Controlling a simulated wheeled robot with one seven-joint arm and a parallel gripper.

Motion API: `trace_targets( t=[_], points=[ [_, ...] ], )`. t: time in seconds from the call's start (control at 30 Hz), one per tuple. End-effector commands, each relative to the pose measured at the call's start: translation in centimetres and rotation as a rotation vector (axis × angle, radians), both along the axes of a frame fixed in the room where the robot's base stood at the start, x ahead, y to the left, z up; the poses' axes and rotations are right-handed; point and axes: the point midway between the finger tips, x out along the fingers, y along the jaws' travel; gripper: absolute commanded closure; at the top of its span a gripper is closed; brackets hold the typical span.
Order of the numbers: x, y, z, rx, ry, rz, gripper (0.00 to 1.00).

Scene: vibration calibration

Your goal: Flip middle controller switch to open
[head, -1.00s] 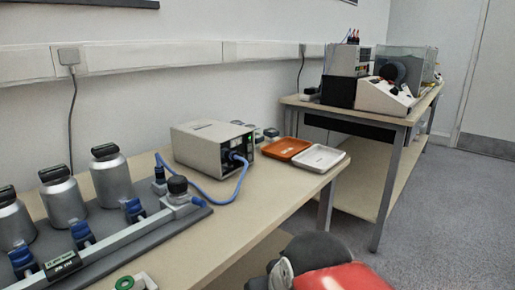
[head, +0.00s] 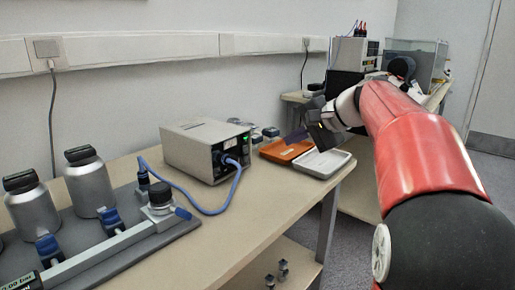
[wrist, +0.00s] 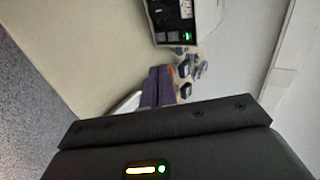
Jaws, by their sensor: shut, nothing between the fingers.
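The controller appears to be the grey box (head: 205,150) on the near bench, with a blue cable plugged into its front. In the wrist view its dark front panel (wrist: 168,14) is at the top, turned sideways. A row of small squares lies along the panel edge; the one at the end glows green. The middle square (wrist: 173,37) looks pale; its position is too small to read. My gripper (head: 296,136) is to the right of the box, above the trays and apart from the panel. Its fingers (wrist: 159,72) are shut and empty in the wrist view.
An orange tray (head: 286,150) and a white tray (head: 322,162) lie at the bench's right end. Small objects (head: 270,132) stand beside the box.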

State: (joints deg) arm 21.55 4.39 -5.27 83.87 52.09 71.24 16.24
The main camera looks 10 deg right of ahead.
Motion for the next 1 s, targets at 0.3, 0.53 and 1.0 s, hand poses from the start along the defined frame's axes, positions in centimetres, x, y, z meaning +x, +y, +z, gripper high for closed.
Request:
trace_targets(
  t=[0.3, 0.53, 1.0],
  points=[
    [0.1, 0.0, 0.1, 0.003, -0.002, -0.001, 1.00],
    [1.3, 1.0, -1.2, 0.003, 0.001, 0.003, 1.00],
    [7.5, 6.1, -5.9, 0.001, 0.000, 0.004, 1.00]
  ],
)
